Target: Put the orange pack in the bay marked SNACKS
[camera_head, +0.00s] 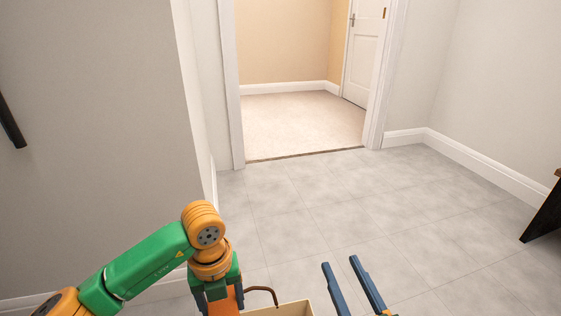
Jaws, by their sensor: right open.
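My right gripper (340,262) is at the bottom edge, right of centre. Its two blue fingers stand apart with only floor between their tips, so it is open and empty. My left arm, green and orange, comes in from the lower left and bends down; its fingers are not visible. I cannot tell whether the orange patch at its lower end is part of the arm or something else. No orange pack and no SNACKS bay can be made out.
A cream open-topped container (292,309) with a thin brown curved handle is cut off at the bottom. Grey tiled floor (330,200) lies clear up to an open doorway (305,115). A dark furniture leg (543,215) stands at the right edge. A wall is at the left.

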